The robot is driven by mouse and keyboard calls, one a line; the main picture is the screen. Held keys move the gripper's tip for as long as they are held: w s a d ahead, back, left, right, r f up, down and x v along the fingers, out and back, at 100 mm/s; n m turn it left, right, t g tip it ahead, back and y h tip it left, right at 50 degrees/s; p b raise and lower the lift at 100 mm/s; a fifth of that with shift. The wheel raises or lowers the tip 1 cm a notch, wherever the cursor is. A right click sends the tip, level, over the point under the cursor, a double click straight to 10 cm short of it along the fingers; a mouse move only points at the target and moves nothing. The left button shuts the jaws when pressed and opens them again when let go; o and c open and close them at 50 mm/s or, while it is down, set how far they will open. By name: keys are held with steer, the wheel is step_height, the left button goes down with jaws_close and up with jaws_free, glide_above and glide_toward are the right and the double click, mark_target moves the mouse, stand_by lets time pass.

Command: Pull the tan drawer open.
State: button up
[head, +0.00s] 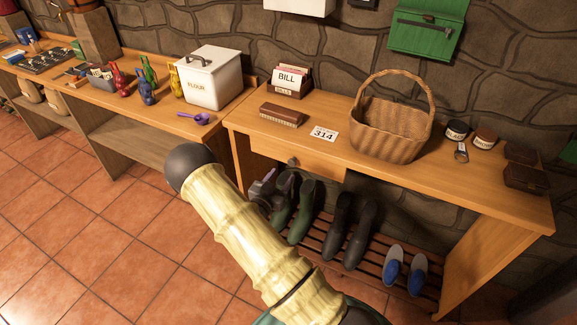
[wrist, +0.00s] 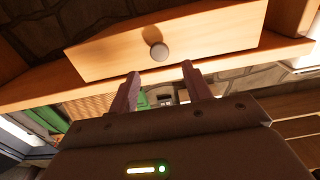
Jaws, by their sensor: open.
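The tan drawer (head: 318,160) is under the top of the right-hand wooden table. It looks shut, its front close under the tabletop edge. Its small round grey knob (head: 293,162) shows just above my gripper (head: 270,187) in the head view. The wrist view shows the drawer front (wrist: 215,35) large and tilted, with the knob (wrist: 159,51) near its middle. My gripper (wrist: 161,76) is open and empty. Its two fingers point at the drawer, one to each side of the knob's line. The knob appears just beyond the fingertips, apart from them.
On the tabletop are a brush (head: 281,115), a 314 card (head: 323,134), a bill box (head: 290,83) and a wicker basket (head: 390,130). Boots (head: 337,225) and blue slippers (head: 392,270) stand on a slatted rack below. Open tiled floor (head: 110,225) lies to the left.

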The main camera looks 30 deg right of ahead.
mark_target(292, 163)
steer(key=x, duration=0.5)
steer(key=shift+w+d, duration=0.4)
steer(key=shift+w+f, duration=0.1)
steer(key=shift+a, duration=0.15)
steer(key=shift+d, duration=0.25)
steer(key=c, duration=0.5)
steer(key=shift+s, duration=0.25)
jaws_close()
